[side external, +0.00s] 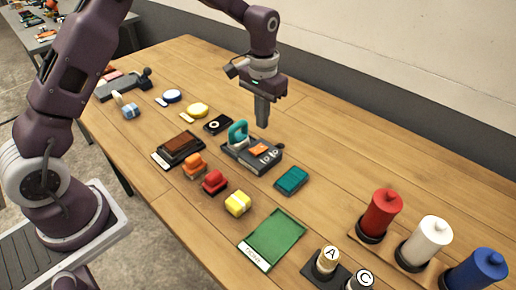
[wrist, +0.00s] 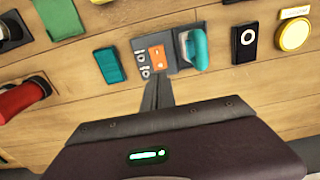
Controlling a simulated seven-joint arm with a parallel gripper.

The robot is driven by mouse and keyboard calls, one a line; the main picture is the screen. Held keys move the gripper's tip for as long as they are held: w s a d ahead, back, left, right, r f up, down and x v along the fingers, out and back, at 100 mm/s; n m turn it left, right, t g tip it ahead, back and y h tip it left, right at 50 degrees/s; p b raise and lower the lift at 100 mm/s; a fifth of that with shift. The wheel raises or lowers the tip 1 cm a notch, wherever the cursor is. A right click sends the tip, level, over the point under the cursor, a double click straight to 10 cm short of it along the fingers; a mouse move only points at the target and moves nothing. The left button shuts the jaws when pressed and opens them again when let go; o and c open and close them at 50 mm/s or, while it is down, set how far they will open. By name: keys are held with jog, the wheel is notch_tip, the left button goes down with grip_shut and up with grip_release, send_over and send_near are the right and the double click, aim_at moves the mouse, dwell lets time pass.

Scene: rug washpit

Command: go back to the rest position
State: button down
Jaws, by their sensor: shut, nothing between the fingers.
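My gripper (side external: 262,112) is shut and empty, pointing down above the wooden table (side external: 330,150). In the side view it hangs just behind a grey tray (side external: 268,166) that holds a teal-handled tool (side external: 238,133) and an orange piece (side external: 259,149). In the wrist view the closed fingers (wrist: 157,95) show below the same tray (wrist: 176,70), with the orange piece (wrist: 157,57) and the teal handle (wrist: 197,48) beyond them. I cannot tell the exact height of the fingertips above the table.
Red (side external: 381,213), white (side external: 427,238) and blue (side external: 479,268) canisters stand at the right. A green mat (side external: 273,240), a teal pad (side external: 291,180) and several coloured blocks lie in front. A wall (side external: 400,60) runs behind the table; the table's back strip is clear.

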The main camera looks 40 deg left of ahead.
jog(key=s+r+t, duration=0.2)
jog(key=s+r, duration=0.9)
jog(key=r, duration=0.4)
jog(key=s+r+t, duration=0.2)
jog(key=s+t, duration=0.1)
jog(key=s, duration=1.6)
jog(key=shift+s+r+t, duration=0.15)
jog(key=shift+s+t, duration=0.15)
jog(key=shift+s, duration=0.1)
